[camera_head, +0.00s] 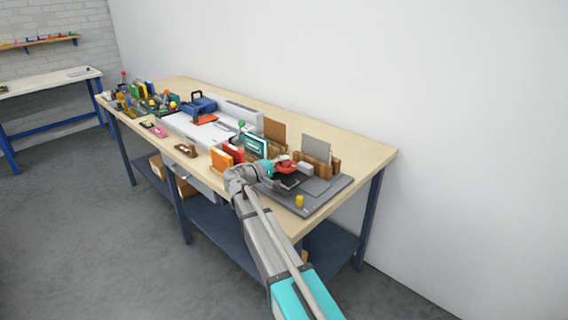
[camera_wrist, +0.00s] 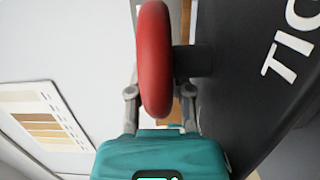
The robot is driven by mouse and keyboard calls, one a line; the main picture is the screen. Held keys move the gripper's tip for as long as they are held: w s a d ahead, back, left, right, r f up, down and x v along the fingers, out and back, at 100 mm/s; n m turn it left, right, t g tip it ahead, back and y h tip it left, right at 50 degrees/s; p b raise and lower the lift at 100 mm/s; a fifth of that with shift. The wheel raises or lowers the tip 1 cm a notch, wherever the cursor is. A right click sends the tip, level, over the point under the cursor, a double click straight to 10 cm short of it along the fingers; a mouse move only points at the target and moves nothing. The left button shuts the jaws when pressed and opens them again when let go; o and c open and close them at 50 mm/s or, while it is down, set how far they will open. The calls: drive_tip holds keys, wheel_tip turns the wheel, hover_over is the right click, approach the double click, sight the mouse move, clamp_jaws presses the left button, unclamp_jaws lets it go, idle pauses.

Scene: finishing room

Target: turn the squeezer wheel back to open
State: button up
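The squeezer wheel is red and shows edge-on in the middle of the wrist view (camera_wrist: 154,60). Its short dark hub joins the black squeezer body (camera_wrist: 245,70), which carries white lettering, on the right. My gripper (camera_wrist: 159,45) has one grey finger on each side of the wheel. A narrow gap shows between the wheel and the right finger, so the fingers look open around it; contact on the left side is unclear. In the head view my gripper (camera_head: 275,168) is at the right part of the bench, beside the red wheel (camera_head: 285,166). My wrist partly hides the squeezer there.
A grey mat (camera_head: 325,190) lies at the right end of the wooden bench (camera_head: 372,153), with a yellow cylinder (camera_head: 299,201) at its front. Wooden racks with a grey panel (camera_head: 316,148) stand behind. Orange and red blocks (camera_head: 221,159) stand left of my gripper. A colour-strip card (camera_wrist: 45,118) shows at left.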

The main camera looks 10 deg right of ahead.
clamp_jaws()
drive_tip(key=shift+s+n+t+y, duration=0.15)
drive_tip(key=shift+n+t+y, duration=0.2)
drive_tip(key=shift+t, duration=0.25)
drive_tip(key=shift+s+a+n+t+y, duration=0.15)
drive_tip(key=shift+n+t+y, duration=0.4)
drive_tip(key=shift+n+t, duration=0.3)
drive_tip(key=n+t+y, duration=0.2)
drive_tip(key=t, duration=0.1)
drive_tip(key=n+t+y, duration=0.1)
drive_tip(key=y, duration=0.1)
drive_tip(key=shift+s+a+n, duration=0.15)
drive_tip(key=shift+a+n, duration=0.15)
drive_tip(key=shift+a, duration=0.05)
drive_tip(key=shift+s+a+n+t+y, duration=0.15)
drive_tip(key=shift+n+t+y, duration=0.45)
drive_tip(key=shift+n+y, duration=0.65)
drive_tip(key=shift+s+a+n+t+y, duration=0.15)
drive_tip(key=shift+n+t+y, duration=0.5)
drive_tip(key=shift+y, duration=1.1)
drive_tip(key=shift+s+a+n+t+y, duration=0.15)
drive_tip(key=shift+n+t+y, duration=0.35)
drive_tip(key=shift+n+y, duration=0.8)
drive_tip(key=shift+w+y, duration=0.1)
drive_tip(key=shift+y, duration=0.4)
drive_tip(key=shift+o, duration=1.6)
unclamp_jaws()
